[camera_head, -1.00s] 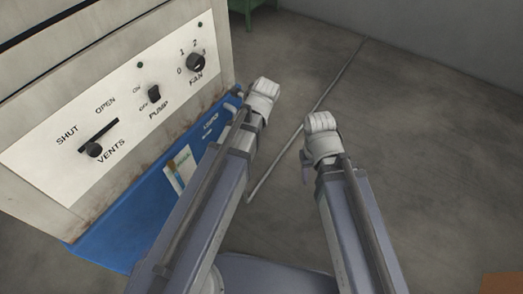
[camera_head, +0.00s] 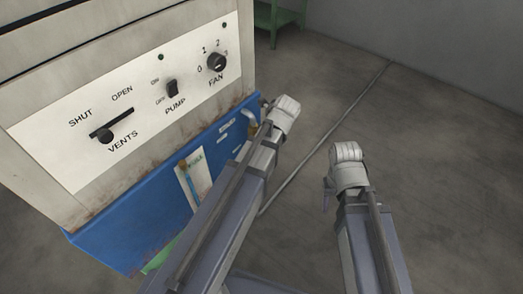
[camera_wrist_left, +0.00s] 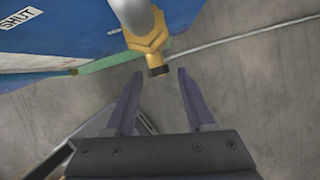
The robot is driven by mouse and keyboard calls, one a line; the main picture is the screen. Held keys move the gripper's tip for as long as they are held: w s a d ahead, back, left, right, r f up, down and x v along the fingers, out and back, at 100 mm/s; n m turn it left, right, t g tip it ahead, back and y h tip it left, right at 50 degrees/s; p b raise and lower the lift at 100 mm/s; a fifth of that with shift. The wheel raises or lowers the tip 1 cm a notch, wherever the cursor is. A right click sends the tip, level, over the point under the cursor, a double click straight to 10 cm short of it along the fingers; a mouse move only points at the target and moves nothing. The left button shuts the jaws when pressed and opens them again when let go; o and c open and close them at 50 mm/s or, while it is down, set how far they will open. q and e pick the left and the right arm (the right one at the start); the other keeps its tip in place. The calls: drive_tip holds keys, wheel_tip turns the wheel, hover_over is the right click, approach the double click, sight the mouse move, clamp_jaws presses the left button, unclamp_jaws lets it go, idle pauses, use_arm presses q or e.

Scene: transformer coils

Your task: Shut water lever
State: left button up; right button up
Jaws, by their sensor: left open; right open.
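A brass fitting (camera_wrist_left: 150,42) with a pale grey rounded part (camera_wrist_left: 135,14) above it shows at the top of the left wrist view, against the blue panel. I cannot tell which part is the water lever. A brass-coloured part also shows on the blue panel (camera_head: 140,230) in the head view, partly behind my left arm. My left gripper (camera_wrist_left: 158,100) is open and empty, its fingertips just below the fitting and not around it. My right gripper (camera_head: 329,190) is mostly hidden by its wrist, open, over the floor away from the panel.
A white control panel (camera_head: 60,150) has a vents slider (camera_head: 107,136), a pump switch (camera_head: 172,88) and a fan knob (camera_head: 216,62). A SHUT label (camera_wrist_left: 20,18) is on the blue panel. A thin pipe (camera_head: 330,135) runs along the floor. A green stand (camera_head: 280,18) is behind.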

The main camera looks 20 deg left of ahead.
use_arm(q)
drive_tip(key=b+x, duration=0.3)
drive_tip(key=x, duration=0.1)
drive_tip(key=shift+w+f, duration=0.1)
drive_tip(key=shift+f, duration=0.15)
drive_tip(key=shift+a, duration=0.1)
clamp_jaws()
idle(1.1)
